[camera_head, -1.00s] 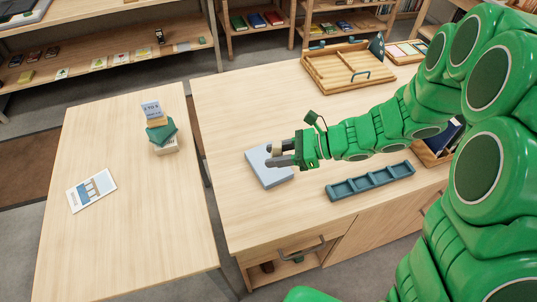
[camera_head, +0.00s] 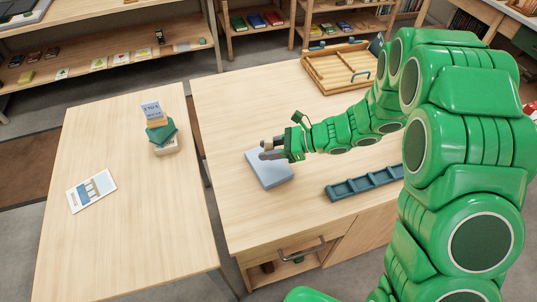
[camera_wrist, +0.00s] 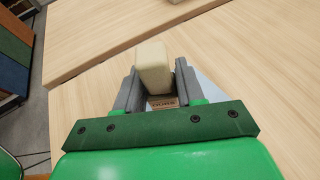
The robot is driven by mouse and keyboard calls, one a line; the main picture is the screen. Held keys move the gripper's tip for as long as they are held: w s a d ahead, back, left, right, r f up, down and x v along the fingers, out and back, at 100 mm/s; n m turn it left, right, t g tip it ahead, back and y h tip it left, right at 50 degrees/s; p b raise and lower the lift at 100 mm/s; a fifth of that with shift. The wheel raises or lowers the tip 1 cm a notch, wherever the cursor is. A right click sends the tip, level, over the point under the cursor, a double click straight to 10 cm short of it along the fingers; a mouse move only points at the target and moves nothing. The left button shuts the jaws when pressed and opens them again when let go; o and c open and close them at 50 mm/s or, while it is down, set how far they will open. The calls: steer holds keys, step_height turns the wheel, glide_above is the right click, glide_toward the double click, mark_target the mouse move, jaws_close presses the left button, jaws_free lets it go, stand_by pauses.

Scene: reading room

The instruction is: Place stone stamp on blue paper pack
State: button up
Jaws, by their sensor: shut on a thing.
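The stone stamp (camera_wrist: 153,68) is a beige block held between the two grey fingers of my gripper (camera_wrist: 155,88) in the wrist view. In the head view only a small pale part of the stamp (camera_head: 266,143) shows at my gripper (camera_head: 264,150). The blue paper pack (camera_head: 270,174) lies flat on the right table, below my gripper, which covers its upper part. In the wrist view a pale strip of the pack (camera_wrist: 209,90) shows beside the right finger. Whether the stamp touches the pack cannot be told.
A blue-grey divided tray (camera_head: 362,183) lies right of the pack. A wooden tray (camera_head: 335,72) stands at the back. A gap separates the tables.

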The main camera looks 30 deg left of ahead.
steer(key=shift+w+a+f, duration=0.2)
steer(key=shift+f, duration=1.6)
steer(key=shift+f, duration=0.1)
steer(key=o, duration=1.1)
steer(key=v, duration=1.2)
